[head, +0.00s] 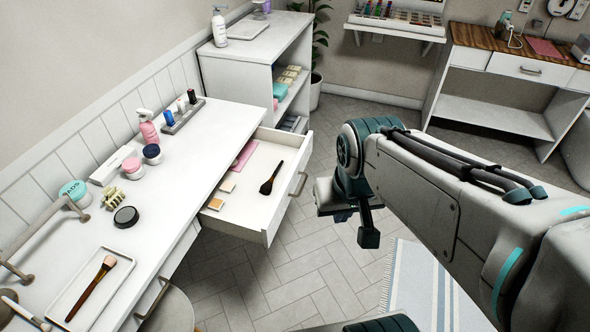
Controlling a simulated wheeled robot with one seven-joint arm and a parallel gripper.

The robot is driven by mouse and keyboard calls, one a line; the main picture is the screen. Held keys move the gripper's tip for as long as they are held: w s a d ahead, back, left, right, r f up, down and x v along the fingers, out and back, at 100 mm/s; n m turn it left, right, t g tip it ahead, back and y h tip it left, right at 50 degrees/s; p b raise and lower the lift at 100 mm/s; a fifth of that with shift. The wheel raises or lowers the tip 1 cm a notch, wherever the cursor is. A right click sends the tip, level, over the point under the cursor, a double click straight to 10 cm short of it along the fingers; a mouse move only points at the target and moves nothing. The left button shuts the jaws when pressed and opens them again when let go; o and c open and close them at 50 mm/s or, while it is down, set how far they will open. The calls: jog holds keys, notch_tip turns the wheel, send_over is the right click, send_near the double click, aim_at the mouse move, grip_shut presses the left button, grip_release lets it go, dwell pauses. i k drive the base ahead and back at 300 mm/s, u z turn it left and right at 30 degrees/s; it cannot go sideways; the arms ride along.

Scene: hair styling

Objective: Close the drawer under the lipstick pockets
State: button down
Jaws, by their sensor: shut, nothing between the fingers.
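The white drawer (285,203) is pulled well out from the white vanity table (190,150), with its front panel and bar handle (298,184) facing right. The grey lipstick holder (184,117) stands on the tabletop to the left of and above this drawer, with several lipsticks in its pockets. My gripper (366,236) points downward to the right of the drawer front, apart from the handle. It is shut and empty; part of it is hidden by my wrist.
Bottles, jars, a black round compact (126,217) and a tray (93,291) stand on the tabletop. A white shelf unit (258,52) stands behind the drawer. A second, shut drawer (153,296) is nearer. Tiled floor (325,250) is free between drawer and striped rug (415,285).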

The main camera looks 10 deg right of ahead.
aim_at(247, 213)
jog(key=k, duration=0.25)
jog(key=u, duration=0.7)
jog(key=i, duration=0.8)
jog(key=z, duration=0.5)
